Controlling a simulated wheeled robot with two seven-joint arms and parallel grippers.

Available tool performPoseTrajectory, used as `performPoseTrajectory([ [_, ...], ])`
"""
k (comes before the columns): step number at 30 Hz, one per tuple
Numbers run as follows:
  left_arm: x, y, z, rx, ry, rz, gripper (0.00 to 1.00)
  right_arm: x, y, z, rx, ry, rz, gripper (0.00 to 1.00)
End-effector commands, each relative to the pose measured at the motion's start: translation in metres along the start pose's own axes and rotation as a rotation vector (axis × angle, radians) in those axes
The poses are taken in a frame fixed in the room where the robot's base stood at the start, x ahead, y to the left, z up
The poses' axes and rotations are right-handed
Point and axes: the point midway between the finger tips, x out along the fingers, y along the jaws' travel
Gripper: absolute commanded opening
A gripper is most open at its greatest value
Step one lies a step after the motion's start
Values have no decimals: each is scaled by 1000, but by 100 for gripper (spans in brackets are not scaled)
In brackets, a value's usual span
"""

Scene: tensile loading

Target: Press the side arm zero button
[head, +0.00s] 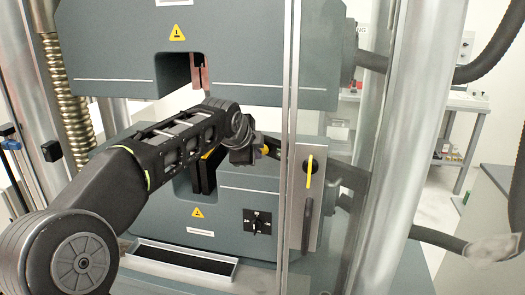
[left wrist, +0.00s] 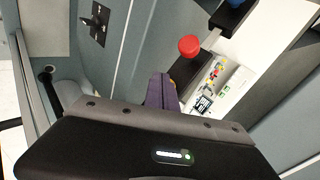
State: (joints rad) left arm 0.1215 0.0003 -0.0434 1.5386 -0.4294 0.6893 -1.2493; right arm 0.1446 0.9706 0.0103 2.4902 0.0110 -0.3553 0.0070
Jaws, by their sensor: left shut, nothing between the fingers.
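The side arm panel (left wrist: 236,84) shows in the left wrist view as a pale strip with a red mushroom button (left wrist: 188,45), small coloured buttons (left wrist: 214,72) and a small dark display (left wrist: 203,104). I cannot read which small button is the zero button. My left gripper (left wrist: 162,88) is shut and empty; its fingers point toward the panel and appear just left of the display and small buttons. Contact cannot be told. In the head view my left gripper (head: 262,150) is in front of the lower crosshead, and the panel cannot be made out. My right gripper is out of view.
The testing machine's upper crosshead (head: 250,50) is above my left arm, and the lower crosshead (head: 240,215) is below and behind it. A thick metal column (head: 400,120) stands at right.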

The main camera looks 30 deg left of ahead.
Motion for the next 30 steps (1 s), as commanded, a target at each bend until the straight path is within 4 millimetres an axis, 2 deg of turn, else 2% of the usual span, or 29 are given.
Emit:
performPoseTrajectory([
  [30, 6, -5, -5, 0, 1, -1, 0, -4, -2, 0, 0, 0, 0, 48],
])
